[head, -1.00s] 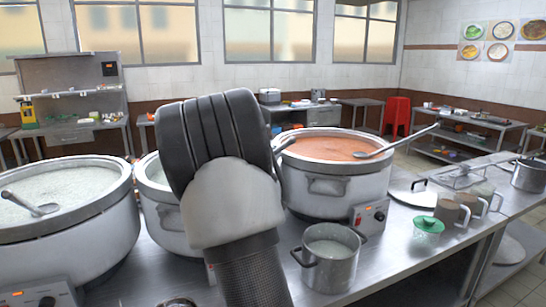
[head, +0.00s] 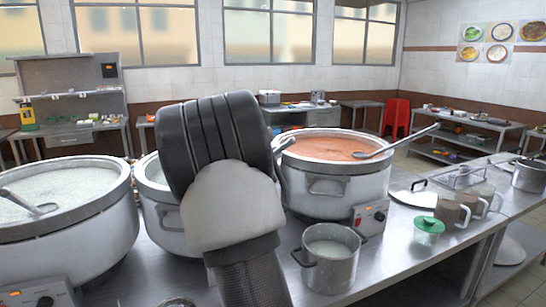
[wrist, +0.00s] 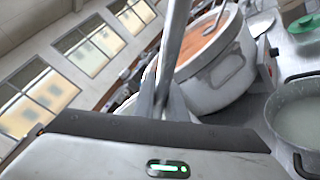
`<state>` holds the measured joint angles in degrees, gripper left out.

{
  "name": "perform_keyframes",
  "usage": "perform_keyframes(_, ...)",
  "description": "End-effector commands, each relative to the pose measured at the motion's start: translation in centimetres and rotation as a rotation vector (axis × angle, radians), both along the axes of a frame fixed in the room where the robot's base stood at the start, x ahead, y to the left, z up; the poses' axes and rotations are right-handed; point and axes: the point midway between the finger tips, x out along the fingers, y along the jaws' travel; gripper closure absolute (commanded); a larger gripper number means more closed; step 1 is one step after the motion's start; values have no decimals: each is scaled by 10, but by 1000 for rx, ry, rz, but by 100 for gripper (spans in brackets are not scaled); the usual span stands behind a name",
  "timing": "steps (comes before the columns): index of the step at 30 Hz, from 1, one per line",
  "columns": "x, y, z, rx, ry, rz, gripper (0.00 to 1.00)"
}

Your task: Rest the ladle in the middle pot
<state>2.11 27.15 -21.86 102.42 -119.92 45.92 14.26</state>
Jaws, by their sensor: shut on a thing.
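The middle pot (head: 160,212) is a large steel stockpot with whitish contents. My arm hides most of it in the head view. My gripper (wrist: 167,108) shows in the wrist view, shut on the metal handle of a ladle (wrist: 176,40). The handle rises between the fingers and leaves the top of the picture. The ladle's bowl is not visible. In the head view my arm hides the gripper, and I cannot tell how far the ladle is from the middle pot.
The left pot (head: 110,222) of white congee and the right pot (head: 330,185) of orange congee each have a ladle resting in them. A small saucepan (head: 328,268) stands in front of the right pot. Mugs (head: 450,214) and a green-lidded container (head: 428,232) stand further right.

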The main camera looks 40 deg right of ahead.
Motion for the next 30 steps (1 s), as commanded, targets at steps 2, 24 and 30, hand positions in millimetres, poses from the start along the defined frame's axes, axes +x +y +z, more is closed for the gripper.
perform_keyframes(2,0,0,-1,-1,-2,0,100)
perform_keyframes(24,-14,29,1,1,-2,5,66)
perform_keyframes(30,-38,73,2,2,-2,6,66)
